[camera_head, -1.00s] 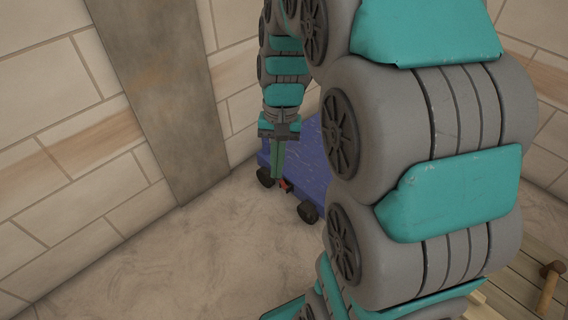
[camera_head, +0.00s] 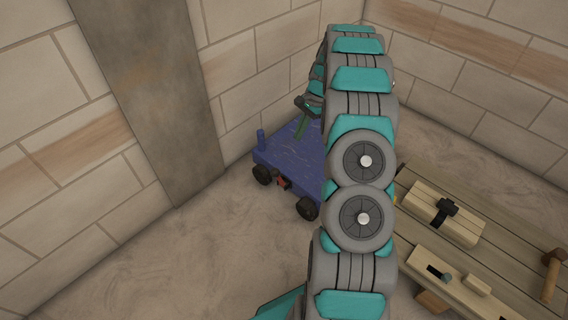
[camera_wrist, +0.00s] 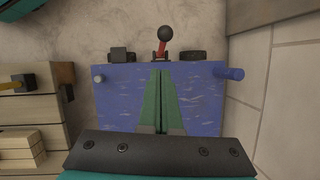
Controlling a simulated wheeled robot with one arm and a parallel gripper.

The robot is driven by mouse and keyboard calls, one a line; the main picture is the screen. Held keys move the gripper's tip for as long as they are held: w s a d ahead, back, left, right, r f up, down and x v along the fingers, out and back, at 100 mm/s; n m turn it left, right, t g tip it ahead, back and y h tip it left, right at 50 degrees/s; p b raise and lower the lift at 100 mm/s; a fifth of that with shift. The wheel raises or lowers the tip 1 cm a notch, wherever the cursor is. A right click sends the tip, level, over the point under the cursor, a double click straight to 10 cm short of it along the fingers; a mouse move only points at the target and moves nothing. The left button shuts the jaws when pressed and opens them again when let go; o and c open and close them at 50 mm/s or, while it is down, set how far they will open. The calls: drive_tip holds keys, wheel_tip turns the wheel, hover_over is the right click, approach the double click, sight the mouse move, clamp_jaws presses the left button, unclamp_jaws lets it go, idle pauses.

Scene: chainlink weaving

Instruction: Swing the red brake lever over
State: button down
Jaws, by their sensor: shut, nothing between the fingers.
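The red brake lever (camera_wrist: 162,46) sits at the edge of a blue cart (camera_wrist: 205,100), between two dark wheels, with a black ball on its end. In the head view the lever (camera_head: 283,183) shows as a small red part low on the side of the blue cart (camera_head: 290,155). My gripper (camera_wrist: 161,72) has two green fingers closed together over the cart's top. Its tips point toward the lever, apart from it in the picture. In the head view my gripper (camera_head: 301,128) hangs above the cart, partly hidden by my arm.
A wooden workbench (camera_head: 500,265) with a hammer (camera_head: 551,275), a plane-like block (camera_head: 441,213) and other wooden pieces stands right of the cart. Stone walls (camera_head: 250,60) enclose the corner behind it. The floor (camera_head: 215,235) in front of the cart is clear.

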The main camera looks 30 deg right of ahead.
wheel_tip(320, 180, down, 2)
drive_tip(key=d, duration=0.2)
approach(279, 177)
drive_tip(key=d+f, duration=0.2)
drive_tip(key=shift+w+a+f+m+p, duration=0.15)
drive_tip(key=shift+a+f+p, duration=0.1)
drive_tip(key=shift+a, duration=0.55)
drive_tip(key=shift+w+a+f+m+p, duration=0.1)
drive_tip(key=shift+a+f+m, duration=0.1)
drive_tip(key=shift+a, duration=0.6)
drive_tip(key=shift+a, duration=0.1)
